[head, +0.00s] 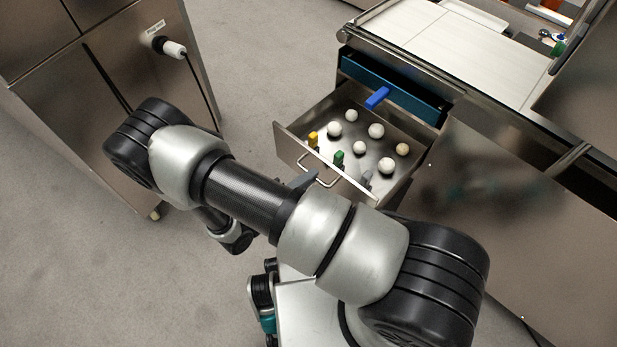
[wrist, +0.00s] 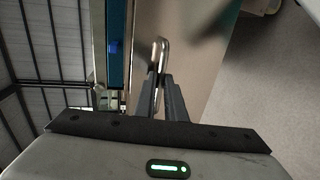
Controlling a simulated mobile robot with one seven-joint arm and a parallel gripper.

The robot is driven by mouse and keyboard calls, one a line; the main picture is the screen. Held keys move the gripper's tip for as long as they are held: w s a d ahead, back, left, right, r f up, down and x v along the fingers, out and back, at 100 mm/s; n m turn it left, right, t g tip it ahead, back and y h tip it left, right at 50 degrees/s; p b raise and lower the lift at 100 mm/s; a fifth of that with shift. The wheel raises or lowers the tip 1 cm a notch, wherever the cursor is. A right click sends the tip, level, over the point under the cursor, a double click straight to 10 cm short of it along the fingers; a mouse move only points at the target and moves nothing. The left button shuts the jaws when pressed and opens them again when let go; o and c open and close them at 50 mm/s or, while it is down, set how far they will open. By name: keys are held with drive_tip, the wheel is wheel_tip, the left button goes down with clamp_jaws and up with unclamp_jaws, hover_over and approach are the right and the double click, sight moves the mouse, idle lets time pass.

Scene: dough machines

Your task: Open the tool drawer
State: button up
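A steel drawer (head: 352,186) stands pulled out from the counter in the head view, with several pale balls and small yellow, green and grey pieces inside. Its front carries a metal bar handle (head: 318,180), which also shows in the wrist view (wrist: 162,52). Above it is a blue-fronted drawer (head: 412,98) with a bright blue handle (head: 377,97), seated in the counter. My gripper (wrist: 161,78) has its two fingers close together at the steel drawer's handle and appears shut on it. In the head view my arm hides most of the gripper; only a grey finger part shows beside the handle.
The counter has a light worktop (head: 450,45) above the drawers. A steel cabinet (head: 130,60) with a white-and-black knob (head: 172,47) stands at the left. Grey floor (head: 265,60) is free between the cabinet and the open drawer.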

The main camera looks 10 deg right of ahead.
drive_tip(key=o, duration=0.4)
drive_tip(key=shift+c, duration=0.2)
drive_tip(key=p+v, duration=0.1)
drive_tip(key=v, duration=1.6)
drive_tip(key=shift+a+p, duration=0.25)
drive_tip(key=shift+p, duration=0.05)
drive_tip(key=shift+s, duration=0.1)
